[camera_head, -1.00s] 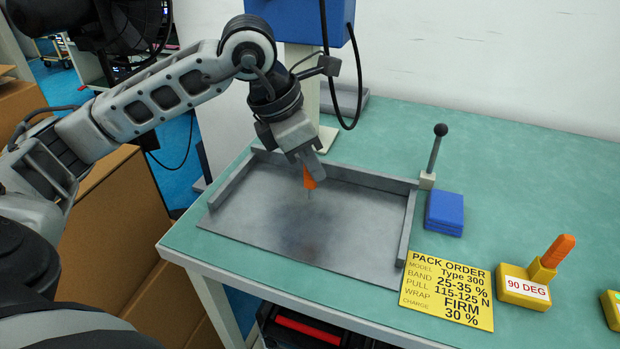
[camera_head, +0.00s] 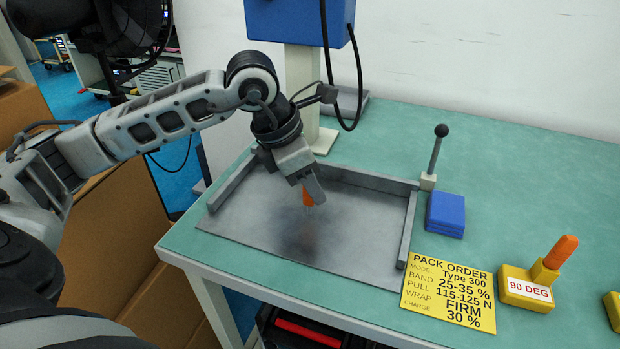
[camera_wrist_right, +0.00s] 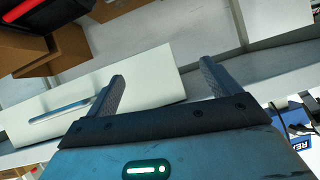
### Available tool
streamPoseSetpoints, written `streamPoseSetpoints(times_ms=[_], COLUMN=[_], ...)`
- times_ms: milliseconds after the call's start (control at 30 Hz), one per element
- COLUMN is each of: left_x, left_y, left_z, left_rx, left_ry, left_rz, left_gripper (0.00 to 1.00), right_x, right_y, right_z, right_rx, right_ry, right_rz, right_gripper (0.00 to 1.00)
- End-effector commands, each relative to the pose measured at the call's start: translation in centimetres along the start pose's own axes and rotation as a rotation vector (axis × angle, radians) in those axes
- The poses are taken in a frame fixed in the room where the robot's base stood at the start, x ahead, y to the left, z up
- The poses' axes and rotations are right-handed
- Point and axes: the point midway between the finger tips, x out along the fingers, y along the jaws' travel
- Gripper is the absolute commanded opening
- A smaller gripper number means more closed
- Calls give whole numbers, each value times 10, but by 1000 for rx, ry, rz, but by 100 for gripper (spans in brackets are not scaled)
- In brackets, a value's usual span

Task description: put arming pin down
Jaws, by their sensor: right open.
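The arming pin, with an orange handle (camera_head: 307,197), is at the fingertips of my left gripper (camera_head: 307,188). The gripper points down over the grey tray (camera_head: 260,235) and appears shut on the handle. The pin's thin lower end is close to the tray floor; I cannot tell whether it touches. My right gripper (camera_wrist_right: 163,85) shows only in the right wrist view, with its two fingers wide apart and nothing between them.
The tray has raised walls at the back and sides. To its right are a black-knobbed lever (camera_head: 435,155), blue blocks (camera_head: 445,214), a yellow pack order card (camera_head: 448,290) and a yellow 90 DEG block (camera_head: 526,288) with an orange handle. A blue column-mounted unit (camera_head: 295,22) stands behind. The right-rear bench is clear.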

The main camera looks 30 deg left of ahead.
Motion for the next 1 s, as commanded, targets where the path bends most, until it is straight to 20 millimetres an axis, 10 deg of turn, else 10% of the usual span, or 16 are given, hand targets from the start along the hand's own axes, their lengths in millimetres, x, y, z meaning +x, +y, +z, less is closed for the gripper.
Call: streamPoseSetpoints(times_ms=[267, 700, 1000], left_x=[-11, -100, -123], left_y=[1, 0, 0], left_z=[2, 2, 1], left_rx=[0, -1, 0], left_ry=[-2, -2, 0], left_rz=[3, 3, -1], left_gripper=[37, 37, 37], right_x=[-2, -3, -3], right_y=[-1, 0, 0], right_z=[-4, -2, -7], right_rx=[1, 5, 6], right_ry=[0, -20, -11], right_rz=[-1, 1, 2], right_gripper=[89, 89, 89])
